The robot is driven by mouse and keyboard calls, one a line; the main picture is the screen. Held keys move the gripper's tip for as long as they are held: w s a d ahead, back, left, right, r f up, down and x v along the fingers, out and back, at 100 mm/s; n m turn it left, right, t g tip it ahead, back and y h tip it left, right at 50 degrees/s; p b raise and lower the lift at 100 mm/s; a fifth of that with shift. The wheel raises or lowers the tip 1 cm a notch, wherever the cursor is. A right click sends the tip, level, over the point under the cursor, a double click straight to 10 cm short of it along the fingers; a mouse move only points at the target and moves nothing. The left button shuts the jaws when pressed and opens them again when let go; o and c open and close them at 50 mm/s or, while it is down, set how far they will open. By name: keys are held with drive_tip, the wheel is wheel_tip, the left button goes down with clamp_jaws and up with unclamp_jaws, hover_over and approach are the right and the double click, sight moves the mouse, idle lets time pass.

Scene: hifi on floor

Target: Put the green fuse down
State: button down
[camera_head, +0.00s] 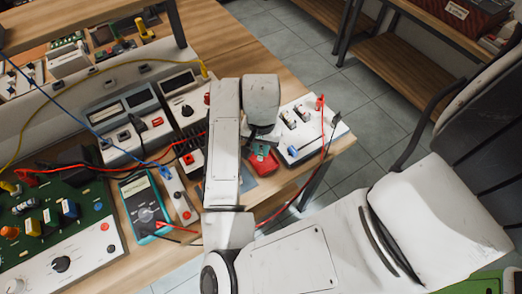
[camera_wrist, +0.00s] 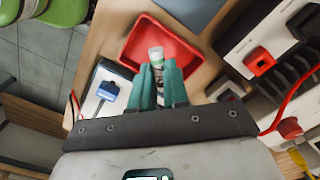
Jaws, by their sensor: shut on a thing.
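In the wrist view my gripper (camera_wrist: 157,74) has two teal fingers, shut on a small cylinder with a pale metal cap, the green fuse (camera_wrist: 156,53). The fuse's middle is mostly hidden between the fingers, so little of its colour shows. Its capped end points toward a shallow red tray (camera_wrist: 136,44), which lies behind the fingertips in this view. I cannot tell whether the fuse touches the tray floor. In the head view the red tray (camera_head: 263,166) shows beside my arm near the bench edge; the arm hides most of my gripper, and the fuse cannot be made out.
A white terminal box (camera_head: 312,127) with a red lead stands right of the tray. A teal multimeter (camera_head: 147,207) and a green circuit board (camera_head: 50,225) lie to the left. Grey instruments (camera_head: 125,118) stand behind. The wooden bench (camera_head: 236,50) is bare at the back.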

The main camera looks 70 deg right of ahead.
drive_tip(key=shift+w+f, duration=0.1)
drive_tip(key=shift+f, duration=1.6)
drive_tip(key=shift+f, duration=0.1)
drive_tip(key=c, duration=1.1)
unclamp_jaws()
wheel_tip(320, 180, up, 12)
drive_tip(key=w+d+r+n+t+h, duration=0.25)
drive_tip(key=d+r+n+h, duration=0.25)
drive_tip(key=d, duration=0.5)
drive_tip(key=n+y, duration=0.1)
drive_tip(key=n, duration=0.6)
hover_over(261, 150)
drive_tip(key=d, duration=0.3)
wheel_tip(261, 150, down, 9)
drive_tip(key=s+a+f+n+y, duration=0.1)
drive_tip(key=s+a+f, duration=0.1)
drive_tip(key=a, duration=0.2)
drive_tip(key=s+a+f+n+g+y, duration=0.1)
drive_tip(key=s+a+f, duration=0.2)
drive_tip(key=a, duration=0.1)
drive_tip(key=s+a+f+n+y, duration=0.1)
drive_tip(key=s+a+f, duration=0.1)
drive_tip(key=a+f, duration=0.1)
drive_tip(key=shift+s+a+g+y, duration=0.25)
drive_tip(key=shift+a+y, duration=0.15)
drive_tip(key=shift+a, duration=0.35)
